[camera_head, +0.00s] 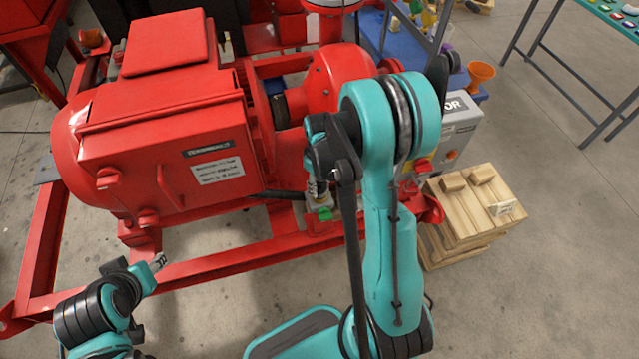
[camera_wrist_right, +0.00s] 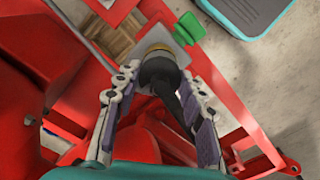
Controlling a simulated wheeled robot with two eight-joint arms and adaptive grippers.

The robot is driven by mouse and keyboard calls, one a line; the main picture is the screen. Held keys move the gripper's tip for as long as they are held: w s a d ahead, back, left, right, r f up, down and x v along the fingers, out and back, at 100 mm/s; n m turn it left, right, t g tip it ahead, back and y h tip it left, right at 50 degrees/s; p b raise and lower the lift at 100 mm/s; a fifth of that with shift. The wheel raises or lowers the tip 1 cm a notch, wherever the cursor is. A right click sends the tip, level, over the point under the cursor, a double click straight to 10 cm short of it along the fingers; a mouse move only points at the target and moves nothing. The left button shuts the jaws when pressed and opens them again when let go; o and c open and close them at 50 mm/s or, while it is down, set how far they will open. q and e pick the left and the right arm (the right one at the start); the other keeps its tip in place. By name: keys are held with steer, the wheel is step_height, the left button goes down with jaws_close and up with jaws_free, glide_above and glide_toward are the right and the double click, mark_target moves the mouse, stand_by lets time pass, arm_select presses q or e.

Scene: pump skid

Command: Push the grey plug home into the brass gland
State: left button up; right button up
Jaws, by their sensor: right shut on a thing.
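My right gripper (camera_head: 317,192) points down at the front of the red skid in the head view. In the right wrist view its fingers (camera_wrist_right: 163,82) are shut on the dark grey plug (camera_wrist_right: 160,72), one on each side, with a black cable running back from it. The plug's front end is at the brass gland (camera_wrist_right: 155,51), which shows as a thin ring in front of a grey plate. How deep the plug sits is hidden by its own body. My left gripper (camera_head: 157,262) is low at the left, away from the plug; its finger opening is unclear.
A green block (camera_wrist_right: 188,28) is beside the gland. Red skid rails (camera_head: 200,268) surround the work spot, with the red motor (camera_head: 165,130) behind. A wooden crate (camera_head: 470,215) and a grey control box (camera_head: 455,130) stand at right. The front floor is clear.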

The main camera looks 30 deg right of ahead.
steer(key=o, duration=1.4)
steer(key=shift+c, duration=0.2)
step_height(320, 180, up, 12)
steer(key=s+a+r+m+t+b, duration=0.2)
steer(key=s+a+r+m+t, duration=0.2)
steer(key=s+a, duration=0.6)
steer(key=s+r+t, duration=0.1)
steer(key=r+t, duration=0.1)
steer(key=t, duration=0.1)
steer(key=shift+a, duration=0.3)
